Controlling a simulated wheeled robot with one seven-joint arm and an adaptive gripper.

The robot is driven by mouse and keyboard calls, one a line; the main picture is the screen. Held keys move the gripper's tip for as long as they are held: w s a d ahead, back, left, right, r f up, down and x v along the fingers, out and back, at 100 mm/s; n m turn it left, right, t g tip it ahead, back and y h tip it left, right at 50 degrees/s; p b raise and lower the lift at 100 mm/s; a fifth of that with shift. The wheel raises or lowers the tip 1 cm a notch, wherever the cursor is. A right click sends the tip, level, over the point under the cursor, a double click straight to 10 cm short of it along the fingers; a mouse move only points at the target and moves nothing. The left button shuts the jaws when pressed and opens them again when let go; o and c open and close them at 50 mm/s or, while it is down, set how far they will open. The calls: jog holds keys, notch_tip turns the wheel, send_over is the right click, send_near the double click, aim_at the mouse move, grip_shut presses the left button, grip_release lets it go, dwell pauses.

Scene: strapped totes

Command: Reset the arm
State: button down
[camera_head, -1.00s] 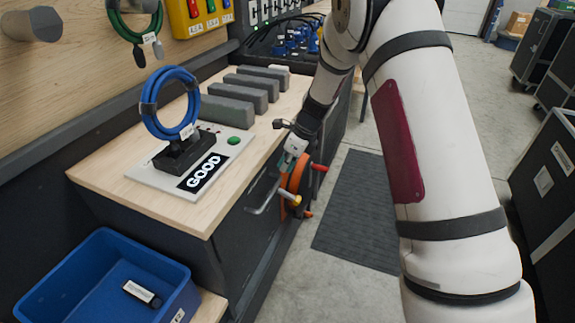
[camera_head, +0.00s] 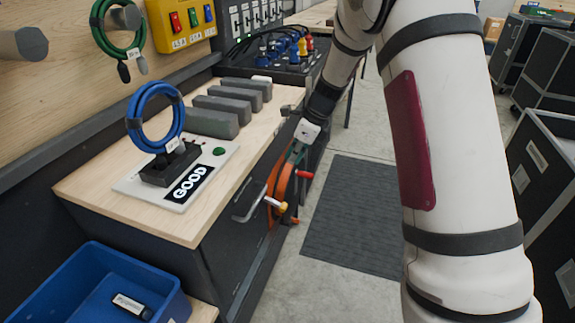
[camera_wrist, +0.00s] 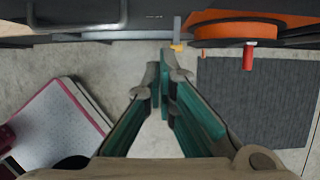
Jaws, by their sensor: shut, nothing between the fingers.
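My arm reaches from the right of the head view down to the front of the workbench. My gripper (camera_head: 295,154) points downward beside the orange reel (camera_head: 283,186) at the bench's front side. In the wrist view my gripper's green fingers (camera_wrist: 164,66) are shut together with nothing between them. The orange reel (camera_wrist: 238,28) with its red handle (camera_wrist: 249,56) shows beyond the fingertips, to the right. A yellow-tipped crank (camera_wrist: 178,46) lies just past the tips; I cannot tell whether they touch.
A blue bin (camera_head: 60,285) is at lower left. Black cases (camera_head: 545,165) stand at right. Floor around the dark mat (camera_head: 350,215) is clear.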

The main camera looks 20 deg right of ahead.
jog(key=s+a+r+n+p, duration=0.2)
jog(key=s+r+n, duration=0.4)
jog(key=s+r, duration=0.4)
jog(key=s+a+r+n+p, duration=0.1)
jog(key=s+r+n+p, duration=0.2)
jog(key=s+r+n, duration=0.5)
jog(key=s+r+n+h+p, duration=0.1)
jog(key=s+r+n, duration=0.2)
jog(key=s, duration=0.5)
jog(key=s+d+r+n+t+h+p, duration=0.1)
jog(key=s+r+n, duration=0.2)
jog(key=s, duration=0.5)
jog(key=s+r+n+h+p, duration=0.1)
jog(key=s+r+n+p, duration=0.1)
jog(key=s+n, duration=0.3)
jog(key=s+r, duration=0.1)
jog(key=s, duration=0.2)
jog(key=shift+s+d+r+t+h, duration=0.15)
jog(key=shift+d+r+t+h, duration=0.1)
jog(key=shift+d+t+h, duration=0.1)
